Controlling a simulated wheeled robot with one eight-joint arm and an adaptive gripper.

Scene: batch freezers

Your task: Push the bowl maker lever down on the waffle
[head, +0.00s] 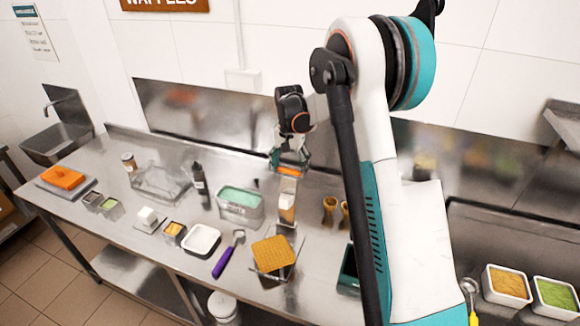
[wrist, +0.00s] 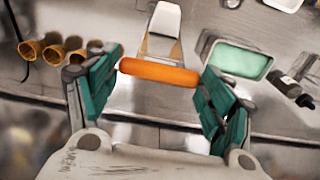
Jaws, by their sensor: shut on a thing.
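The bowl maker (head: 287,208) is an upright metal device on the counter, with an orange lever handle (head: 289,171) at its top. The handle shows as an orange bar in the wrist view (wrist: 158,72). My gripper (wrist: 160,78) has its teal fingers at the two ends of the bar, shut on it. In the head view my gripper (head: 289,162) is at the top of the bowl maker. A square golden waffle (head: 273,253) lies at the front of the bowl maker, clear of my gripper. The waffle is not visible in the wrist view.
A mint-green tub (head: 240,212) and a dark bottle (head: 199,180) stand left of the bowl maker. Waffle cones (head: 329,207) stand to its right. A white tray (head: 202,240) and a purple-handled scoop (head: 224,262) lie in front left. The wall is close behind.

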